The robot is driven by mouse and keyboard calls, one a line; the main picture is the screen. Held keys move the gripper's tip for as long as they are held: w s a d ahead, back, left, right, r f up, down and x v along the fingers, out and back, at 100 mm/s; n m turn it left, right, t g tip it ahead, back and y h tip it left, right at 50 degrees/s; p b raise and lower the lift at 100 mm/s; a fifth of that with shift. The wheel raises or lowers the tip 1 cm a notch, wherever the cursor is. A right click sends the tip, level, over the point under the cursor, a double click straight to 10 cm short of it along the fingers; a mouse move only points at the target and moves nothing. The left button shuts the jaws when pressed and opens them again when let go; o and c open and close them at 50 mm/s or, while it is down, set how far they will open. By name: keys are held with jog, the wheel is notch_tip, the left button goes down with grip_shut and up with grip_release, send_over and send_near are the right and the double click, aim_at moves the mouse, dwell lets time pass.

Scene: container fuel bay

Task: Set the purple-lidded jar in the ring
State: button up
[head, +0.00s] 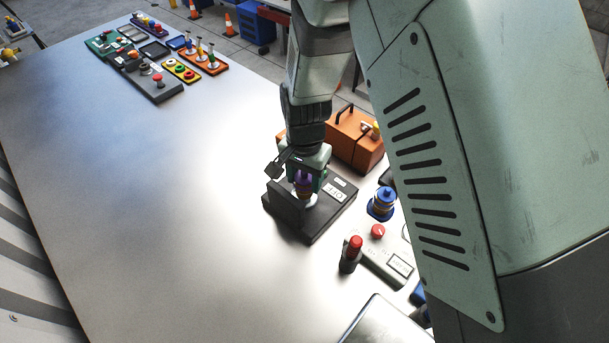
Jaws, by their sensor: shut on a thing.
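The purple-lidded jar (303,182) is held between the fingers of my gripper (302,185), which is shut on it from above. The jar is upright over a dark box-shaped station (318,222) with a white label. A pale round shape, perhaps the ring (310,200), shows just under the jar on top of the station. I cannot tell whether the jar touches it. A dark upright plate at the station's left side hides part of the jar's lower end.
An orange case (352,142) stands behind the station. A blue knobbed part (383,203), a red-topped cylinder (351,254) and a grey box with a red button (377,231) are to the right. Several coloured panels (155,60) lie far left. The table's left half (130,190) is clear.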

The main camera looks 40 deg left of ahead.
jog(key=shift+f, duration=0.75)
dwell(0.7)
jog(key=o, duration=1.6)
jog(key=shift+c, duration=0.2)
jog(key=shift+r, duration=0.1)
jog(key=shift+r, duration=3.95)
